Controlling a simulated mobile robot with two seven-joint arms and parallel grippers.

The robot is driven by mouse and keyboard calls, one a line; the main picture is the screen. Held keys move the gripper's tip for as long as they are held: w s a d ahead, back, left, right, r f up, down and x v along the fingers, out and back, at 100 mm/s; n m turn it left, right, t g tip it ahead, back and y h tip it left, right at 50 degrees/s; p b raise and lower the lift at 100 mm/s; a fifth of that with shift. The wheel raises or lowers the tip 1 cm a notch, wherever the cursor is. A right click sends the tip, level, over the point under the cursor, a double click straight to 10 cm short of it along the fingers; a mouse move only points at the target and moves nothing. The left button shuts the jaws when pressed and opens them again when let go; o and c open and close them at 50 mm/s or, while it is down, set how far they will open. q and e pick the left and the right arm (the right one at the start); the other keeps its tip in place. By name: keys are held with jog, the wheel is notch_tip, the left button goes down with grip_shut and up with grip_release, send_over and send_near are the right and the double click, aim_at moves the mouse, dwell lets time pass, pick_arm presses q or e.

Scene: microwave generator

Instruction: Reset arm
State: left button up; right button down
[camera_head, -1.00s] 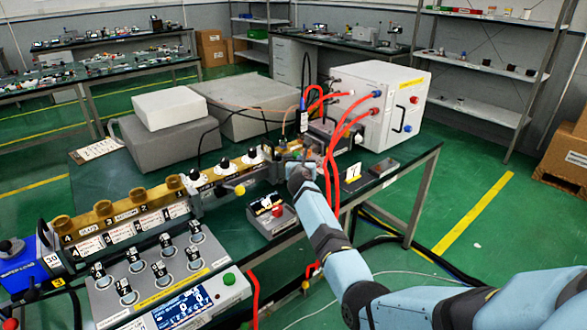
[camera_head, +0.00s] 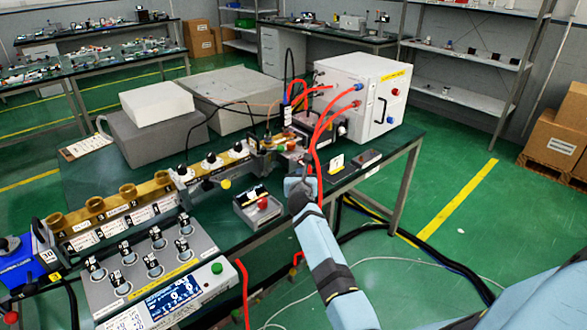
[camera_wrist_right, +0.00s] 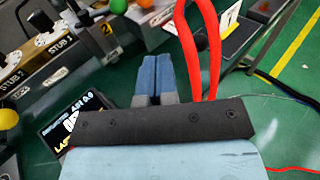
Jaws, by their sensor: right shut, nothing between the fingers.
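My right arm comes in from the lower right in the head view, and its gripper (camera_head: 298,168) is over the front part of the workbench (camera_head: 120,198), beside the brass waveguide line. My left gripper is not in view.
A white generator box (camera_head: 345,85) with red hoses (camera_head: 322,130) stands behind the gripper. The stub tuner row (camera_head: 215,170) runs to its left. A control box with knobs (camera_head: 160,290) is at front left.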

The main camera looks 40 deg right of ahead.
jog(key=shift+s+a+f, duration=0.1)
jog(key=shift+s, duration=0.05)
jog(key=s+a+f+n+t+y, duration=0.2)
jog(key=s+a+f+n+y, duration=0.25)
jog(key=s+a+n, duration=0.8)
jog(key=s+a+f+n+t+y, duration=0.2)
jog(key=s+a+f+n+y, duration=0.35)
jog(key=n, duration=1.15)
jog(key=s+a+f+n+g+y, duration=0.25)
jog(key=s+a+n, duration=0.35)
jog(key=s+n, duration=0.3)
jog(key=s+a+f+n+g+y, duration=0.1)
jog(key=s+a+f+n+g, duration=0.25)
jog(key=s+a+n, duration=0.55)
jog(key=s+d+r+p, duration=0.1)
jog(key=r+p, duration=0.5)
jog(key=p, duration=0.1)
jog(key=s+d+r+m+p, duration=0.1)
jog(key=s+r+p, duration=0.1)
jog(key=r+p, duration=0.4)
jog(key=shift+s+d+r+p, duration=0.25)
jog(key=shift+d+p, duration=0.1)
jog(key=shift+d, duration=0.05)
jog(key=shift+h, duration=0.25)
